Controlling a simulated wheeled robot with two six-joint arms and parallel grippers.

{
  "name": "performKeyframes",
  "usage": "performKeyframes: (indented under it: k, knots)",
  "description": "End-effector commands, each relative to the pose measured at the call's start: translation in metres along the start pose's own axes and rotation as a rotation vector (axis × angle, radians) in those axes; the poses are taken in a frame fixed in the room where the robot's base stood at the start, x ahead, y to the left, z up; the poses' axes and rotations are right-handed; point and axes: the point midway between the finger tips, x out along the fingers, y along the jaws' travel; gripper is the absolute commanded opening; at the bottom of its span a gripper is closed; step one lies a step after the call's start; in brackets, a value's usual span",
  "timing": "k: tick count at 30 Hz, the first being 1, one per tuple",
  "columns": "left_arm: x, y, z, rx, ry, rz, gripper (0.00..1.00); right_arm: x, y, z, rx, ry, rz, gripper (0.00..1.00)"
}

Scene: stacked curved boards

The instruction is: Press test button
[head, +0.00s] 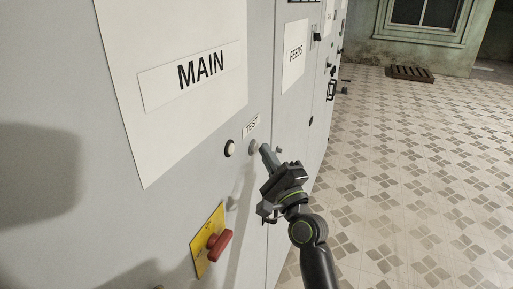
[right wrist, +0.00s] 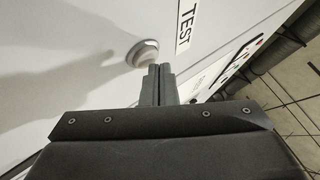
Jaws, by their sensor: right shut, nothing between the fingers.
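The grey cabinet panel carries a small TEST label (head: 251,125). Below the label is a round pale grey button (head: 254,147); in the right wrist view a round pale button (right wrist: 143,53) shows just left of the fingertips, near the TEST label (right wrist: 186,22). My right gripper (head: 265,150) is shut and empty, its fingertips close beside the grey button. In the right wrist view the shut fingertips (right wrist: 159,70) are near the button's edge; I cannot tell whether they touch it. My left gripper is not in view.
A red knob (head: 219,245) on a yellow plate (head: 208,239) sticks out below. MAIN (head: 200,70) and FEEDS (head: 295,53) signs are higher.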

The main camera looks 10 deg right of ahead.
Motion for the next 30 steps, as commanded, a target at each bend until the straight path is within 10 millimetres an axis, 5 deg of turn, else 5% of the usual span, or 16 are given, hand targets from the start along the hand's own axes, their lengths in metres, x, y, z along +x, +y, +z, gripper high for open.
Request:
performKeyframes:
  k: [16,30]
  knots:
    - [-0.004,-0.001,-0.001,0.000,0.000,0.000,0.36,-0.009,-0.006,-0.006,-0.001,0.001,0.001,0.00]
    - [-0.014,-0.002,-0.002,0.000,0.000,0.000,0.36,-0.039,-0.028,-0.028,-0.002,0.001,0.002,0.00]
